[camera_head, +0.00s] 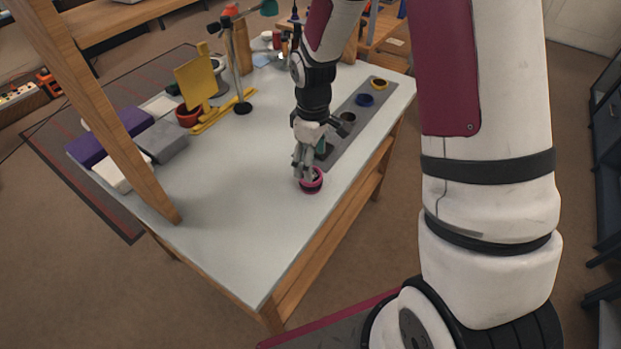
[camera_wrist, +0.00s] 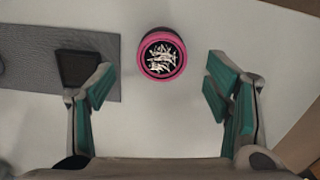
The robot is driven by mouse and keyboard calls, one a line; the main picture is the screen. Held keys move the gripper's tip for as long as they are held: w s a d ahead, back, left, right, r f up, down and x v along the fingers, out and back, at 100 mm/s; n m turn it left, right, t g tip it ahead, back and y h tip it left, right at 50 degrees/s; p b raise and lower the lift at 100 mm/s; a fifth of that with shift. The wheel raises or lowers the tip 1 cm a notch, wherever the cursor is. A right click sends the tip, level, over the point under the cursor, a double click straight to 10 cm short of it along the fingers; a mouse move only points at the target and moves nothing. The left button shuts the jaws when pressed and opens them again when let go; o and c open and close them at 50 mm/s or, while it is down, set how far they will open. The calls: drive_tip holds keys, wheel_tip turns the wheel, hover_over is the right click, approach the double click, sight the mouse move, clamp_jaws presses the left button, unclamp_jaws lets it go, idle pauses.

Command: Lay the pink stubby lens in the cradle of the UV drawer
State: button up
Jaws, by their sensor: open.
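The pink stubby lens (camera_head: 312,184) stands on the pale tabletop, close to the front end of a grey mat. In the wrist view its pink rim surrounds a dark, glinting top (camera_wrist: 162,55). My gripper (camera_head: 304,175) is low over the table at the lens and partly covers it in the head view. In the wrist view my gripper (camera_wrist: 158,88) is open, with the lens between the lines of its two teal-padded fingers and a gap on each side. No drawer or cradle can be made out for certain as the UV drawer.
The grey mat (camera_head: 350,124) carries a yellow ring (camera_head: 379,84), a blue ring (camera_head: 365,99), a dark round piece (camera_head: 347,118) and a dark square piece (camera_wrist: 78,69). Purple (camera_head: 127,122), grey and white blocks lie at the left. A lamp stands behind. The table's front is clear.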

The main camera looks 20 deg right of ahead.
drive_tip(key=shift+a+f, duration=0.15)
drive_tip(key=shift+f, duration=1.4)
drive_tip(key=shift+a+f, duration=0.1)
drive_tip(key=shift+f, duration=1.45)
drive_tip(key=c, duration=1.5)
